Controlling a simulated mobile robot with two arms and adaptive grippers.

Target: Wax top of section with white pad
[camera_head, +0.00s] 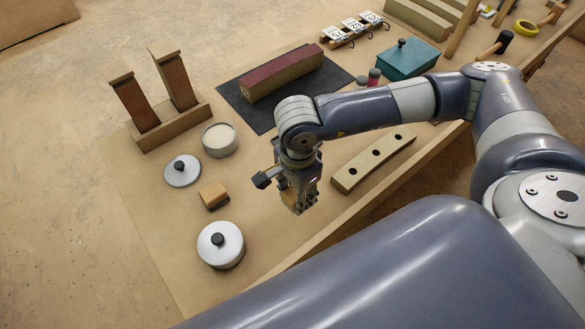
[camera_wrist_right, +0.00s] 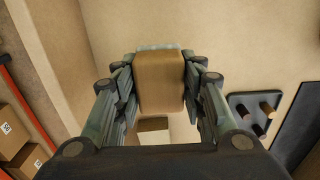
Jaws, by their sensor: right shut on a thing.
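The section is a dark red wooden bar (camera_head: 283,72) lying on a black mat (camera_head: 238,97) at the upper middle of the head view. My right gripper (camera_head: 300,203) is over the front of the table, left of the drilled strip and away from the section. In the wrist view, its fingers (camera_wrist_right: 160,95) are shut on a tan block (camera_wrist_right: 160,80) with a pale pad (camera_wrist_right: 157,47) at its far end. The block is mostly hidden in the head view. An open tin (camera_head: 219,139) with pale contents stands left of the mat. My left gripper is not in view.
A loose lid (camera_head: 182,170), a tan block with a dark underside (camera_head: 212,195) and a lidded tin (camera_head: 220,245) are at left. A stand with two uprights (camera_head: 172,127) rises behind. A drilled strip (camera_head: 373,160) lies at right; a teal box (camera_head: 407,59) stands beyond.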

